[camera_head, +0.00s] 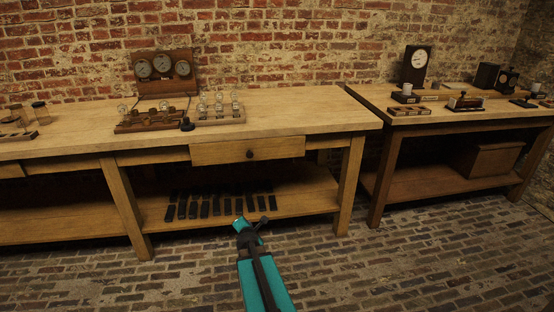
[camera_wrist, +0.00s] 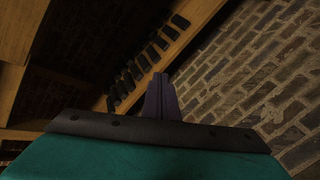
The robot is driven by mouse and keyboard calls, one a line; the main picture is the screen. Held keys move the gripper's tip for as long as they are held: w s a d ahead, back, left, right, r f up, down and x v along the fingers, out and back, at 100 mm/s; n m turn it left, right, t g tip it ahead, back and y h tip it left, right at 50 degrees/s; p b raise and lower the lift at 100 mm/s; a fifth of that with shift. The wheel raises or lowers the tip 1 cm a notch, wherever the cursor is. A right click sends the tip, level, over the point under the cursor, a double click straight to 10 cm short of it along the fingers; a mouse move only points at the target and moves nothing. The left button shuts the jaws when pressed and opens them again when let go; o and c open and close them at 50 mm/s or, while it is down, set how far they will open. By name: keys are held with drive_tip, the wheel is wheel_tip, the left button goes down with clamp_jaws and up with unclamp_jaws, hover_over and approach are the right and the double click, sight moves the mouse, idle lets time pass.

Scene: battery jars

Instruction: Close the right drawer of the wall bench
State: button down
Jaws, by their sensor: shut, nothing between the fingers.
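The wall bench (camera_head: 85,128) is a long wooden table against the brick wall. Its right drawer (camera_head: 222,153) has a plain wooden front with a dark round knob (camera_head: 250,154). The drawer front looks to stand a little forward of the bench's apron; how far I cannot tell. My gripper (camera_head: 263,220) is small in the head view, in front of the bench and below the drawer, apart from it. In the wrist view my gripper (camera_wrist: 160,78) has its dark fingers together, with nothing between them. The drawer cannot be made out surely in the wrist view.
Several black slabs (camera_head: 205,207) lie on the bench's lower shelf. Gauges (camera_head: 163,65) and jars stand on top. A second table (camera_head: 380,105) with a clock (camera_head: 415,65) stands to the right. The brick floor (camera_head: 150,285) in front is clear.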

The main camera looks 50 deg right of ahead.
sight(276, 149)
drive_tip(key=s+d+r+n+t+h+b, duration=0.1)
drive_tip(key=s+d+r+n+t, duration=0.1)
drive_tip(key=d+r+n, duration=0.4)
drive_tip(key=s+d+r+n+t+h+b, duration=0.1)
drive_tip(key=d+r+n, duration=0.4)
drive_tip(key=d+r, duration=0.5)
wheel_tip(276, 149, up, 5)
drive_tip(key=shift+s+d+f+n+t+h, duration=0.1)
drive_tip(key=shift+s+d+n+t+h, duration=0.3)
drive_tip(key=shift+s+t+h, duration=0.6)
drive_tip(key=shift+w+y, duration=0.15)
drive_tip(key=shift+y, duration=0.15)
drive_tip(key=shift+x, duration=6.9)
drive_tip(key=shift+w, duration=0.1)
